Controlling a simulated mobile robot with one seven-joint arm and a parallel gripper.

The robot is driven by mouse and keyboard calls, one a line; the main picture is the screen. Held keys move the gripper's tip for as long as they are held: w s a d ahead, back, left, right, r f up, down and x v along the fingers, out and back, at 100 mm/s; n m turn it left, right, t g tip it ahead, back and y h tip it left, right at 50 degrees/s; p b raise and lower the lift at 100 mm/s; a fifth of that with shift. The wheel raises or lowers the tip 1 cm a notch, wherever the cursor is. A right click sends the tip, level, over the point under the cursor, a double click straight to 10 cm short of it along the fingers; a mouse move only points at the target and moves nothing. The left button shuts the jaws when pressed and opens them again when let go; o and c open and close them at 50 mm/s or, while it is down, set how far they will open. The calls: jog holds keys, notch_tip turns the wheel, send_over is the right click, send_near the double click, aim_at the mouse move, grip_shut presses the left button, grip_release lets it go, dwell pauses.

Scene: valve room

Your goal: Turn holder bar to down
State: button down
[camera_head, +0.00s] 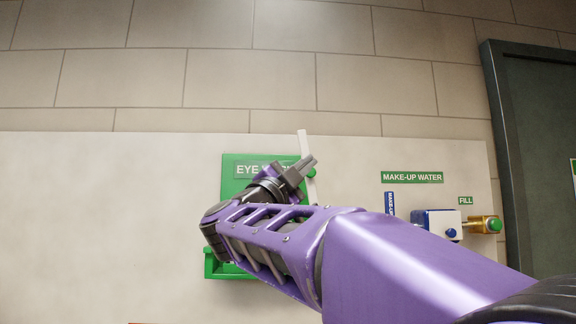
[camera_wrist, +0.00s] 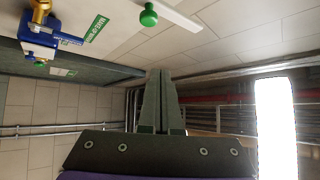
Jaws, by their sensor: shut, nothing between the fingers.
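A white bar (camera_head: 303,143), likely the holder bar, stands nearly upright at the right edge of a green eye-wash panel (camera_head: 229,174), its top leaning slightly left. In the wrist view the white bar (camera_wrist: 177,16) shows at the top, with a round green knob (camera_wrist: 148,15) beside it. My gripper (camera_head: 310,164) is shut and empty. In the head view it overlaps the bar's middle and hides part of it. In the wrist view the closed fingers (camera_wrist: 160,73) appear apart from the bar. My arm hides much of the panel.
Right of the panel are a MAKE-UP WATER sign (camera_head: 412,177), a blue and white valve (camera_head: 439,223) with a brass outlet (camera_head: 482,225), and a FILL label (camera_head: 465,200). A dark door frame (camera_head: 497,100) stands far right. The wall left of the panel is bare.

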aim_at(312, 185)
jog(key=w+d+m+g+p, duration=0.1)
jog(key=w+d+p, duration=0.1)
jog(key=w, duration=0.5)
jog(key=shift+w+d+r, duration=0.2)
jog(key=shift+d+r, duration=0.05)
jog(key=shift+d, duration=0.2)
dwell(0.4)
